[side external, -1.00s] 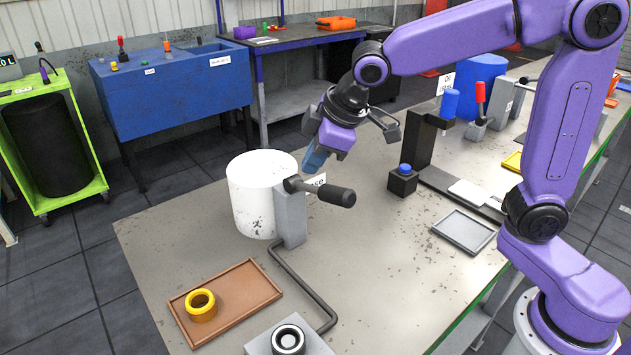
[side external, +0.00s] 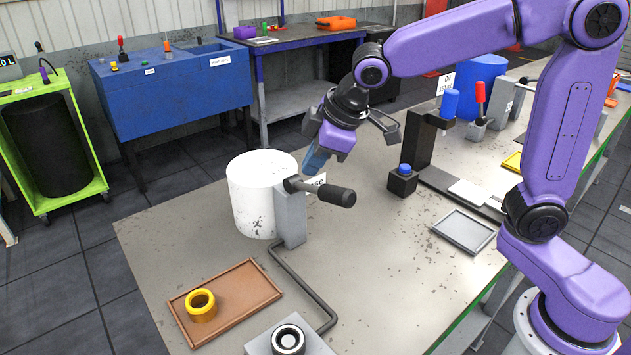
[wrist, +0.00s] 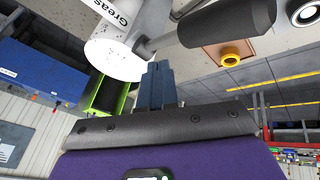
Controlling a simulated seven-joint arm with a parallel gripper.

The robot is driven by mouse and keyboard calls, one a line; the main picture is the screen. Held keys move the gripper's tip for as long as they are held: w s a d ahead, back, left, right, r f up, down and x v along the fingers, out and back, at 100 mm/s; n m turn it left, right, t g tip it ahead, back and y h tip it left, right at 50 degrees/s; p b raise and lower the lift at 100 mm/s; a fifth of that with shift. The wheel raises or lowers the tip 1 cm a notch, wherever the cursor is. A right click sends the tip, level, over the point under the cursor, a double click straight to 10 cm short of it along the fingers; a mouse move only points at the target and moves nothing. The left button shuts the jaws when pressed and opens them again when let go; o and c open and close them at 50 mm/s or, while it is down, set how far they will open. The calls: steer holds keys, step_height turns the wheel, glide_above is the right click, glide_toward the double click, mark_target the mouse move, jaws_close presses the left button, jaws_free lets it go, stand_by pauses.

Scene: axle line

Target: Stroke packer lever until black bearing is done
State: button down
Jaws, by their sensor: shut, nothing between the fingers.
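The packer is a white drum (side external: 250,200) on a grey post (side external: 292,218), with a dark-handled lever (side external: 335,195) sticking out to the right, roughly level. In the wrist view the lever (wrist: 228,22) crosses the top, and the drum (wrist: 118,52) carries a "Grease" label. The black bearing (side external: 288,340) sits on a grey block (side external: 262,349) at the front edge of the side view; it also shows in the wrist view (wrist: 305,14). My gripper (side external: 314,162) is shut and empty, just behind and above the lever, apart from it as far as I can tell. Its closed fingers show in the wrist view (wrist: 157,85).
A yellow ring (side external: 201,305) lies in a brown tray (side external: 243,302) at front left. A pipe (side external: 305,285) runs from the post to the block. A press frame (side external: 420,150), a blue button box (side external: 403,181) and a grey tray (side external: 464,231) stand to the right.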

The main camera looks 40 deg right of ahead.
mark_target(320, 188)
steer(key=shift+s+f, duration=0.1)
steer(key=shift+f, duration=0.2)
steer(key=shift+s+f, duration=0.25)
steer(key=shift+f, duration=0.45)
steer(key=shift+s+f, duration=0.25)
steer(key=shift+f, duration=0.5)
steer(key=shift+s+f, duration=0.25)
steer(key=shift+f, duration=0.45)
stand_by(2.5)
steer(key=shift+r, duration=0.15)
steer(key=shift+w+r, duration=0.3)
steer(key=shift+r, duration=0.5)
steer(key=shift+w+r, duration=0.3)
steer(key=shift+r, duration=0.5)
steer(key=shift+w+r, duration=0.3)
steer(key=shift+r, duration=0.5)
steer(key=shift+w+r, duration=0.25)
steer(key=shift+r, duration=0.55)
steer(key=shift+w+r, duration=0.3)
steer(key=shift+r, duration=0.45)
steer(key=shift+w+r, duration=0.25)
steer(key=shift+r, duration=0.55)
